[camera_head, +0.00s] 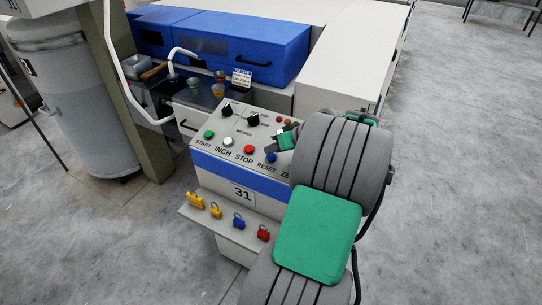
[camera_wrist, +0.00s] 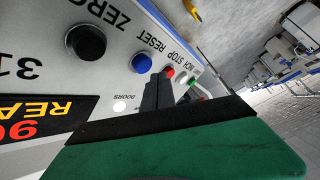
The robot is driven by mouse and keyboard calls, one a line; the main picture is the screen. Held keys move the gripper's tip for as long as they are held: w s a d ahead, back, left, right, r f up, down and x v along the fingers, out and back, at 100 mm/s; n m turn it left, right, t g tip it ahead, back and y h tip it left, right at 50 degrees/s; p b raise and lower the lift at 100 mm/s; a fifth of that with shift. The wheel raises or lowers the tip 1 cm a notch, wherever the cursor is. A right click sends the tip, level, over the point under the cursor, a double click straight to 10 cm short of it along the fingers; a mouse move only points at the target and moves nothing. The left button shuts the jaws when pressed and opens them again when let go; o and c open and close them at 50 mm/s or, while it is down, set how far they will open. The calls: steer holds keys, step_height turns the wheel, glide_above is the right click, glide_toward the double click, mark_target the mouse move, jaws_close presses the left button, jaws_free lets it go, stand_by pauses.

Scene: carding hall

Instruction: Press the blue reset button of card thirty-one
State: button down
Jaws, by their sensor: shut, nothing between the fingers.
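The control panel of card thirty-one (camera_head: 217,164) shows its 31 plate on the front. The blue reset button (camera_head: 271,157) lies right of the red stop button (camera_head: 249,149). In the wrist view the blue button (camera_wrist: 142,62) sits between a black button (camera_wrist: 86,42) marked ZERO and the red button (camera_wrist: 169,72). My gripper (camera_wrist: 158,80) is shut and empty, with its dark fingertips beside the blue button in the picture, overlapping the red one's edge. I cannot tell the height of the tips above the panel. In the head view my arm hides the panel's right end.
A green start button (camera_head: 209,134) and a white inch button (camera_head: 228,141) share the row. Black knobs (camera_head: 253,119) stand behind. Padlocks (camera_head: 239,221) hang on a ledge below. A blue-covered machine (camera_head: 255,45) stands behind, and a grey bin (camera_head: 80,100) at left.

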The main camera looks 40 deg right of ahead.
mark_target(271, 167)
steer(key=shift+s+a+r+p, duration=0.1)
steer(key=shift+a+r+p, duration=0.1)
steer(key=shift+r+p, duration=0.4)
steer(key=shift+s+a+r+p, duration=0.15)
steer(key=shift+r+p, duration=0.1)
steer(key=shift+r, duration=0.6)
steer(key=shift+w+a+r+p, duration=0.1)
steer(key=shift+a+r+p, duration=0.1)
steer(key=shift+r+p, duration=0.4)
steer(key=shift+r, duration=0.15)
